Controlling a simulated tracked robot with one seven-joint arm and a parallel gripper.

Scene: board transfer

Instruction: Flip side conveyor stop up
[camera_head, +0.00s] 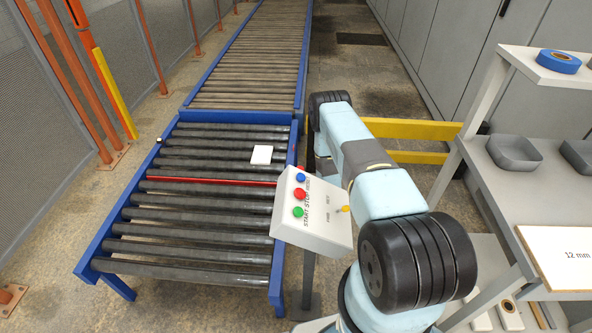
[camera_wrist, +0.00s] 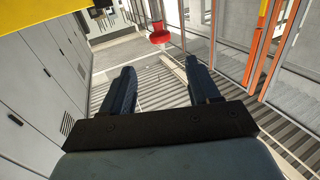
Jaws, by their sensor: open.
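A thin red bar (camera_head: 215,181) lies across the near blue-framed roller conveyor (camera_head: 100,240) in the head view, low and level with the rollers. It looks like the conveyor stop, lying down. My gripper (camera_wrist: 160,68) shows in the wrist view with two dark fingers spread apart and nothing between them. In the head view my arm reaches up to the right of the conveyor, and its fingers are hidden. A red rounded object (camera_wrist: 160,35) appears beyond the fingers in the wrist view; I cannot tell what it is.
A white square piece (camera_head: 262,155) lies on the rollers. A control box (camera_head: 315,208) with colored buttons stands at the conveyor's right edge, close to my arm. A yellow rail (camera_head: 415,129) is behind my arm. A grey shelf (camera_head: 475,185) stands at right.

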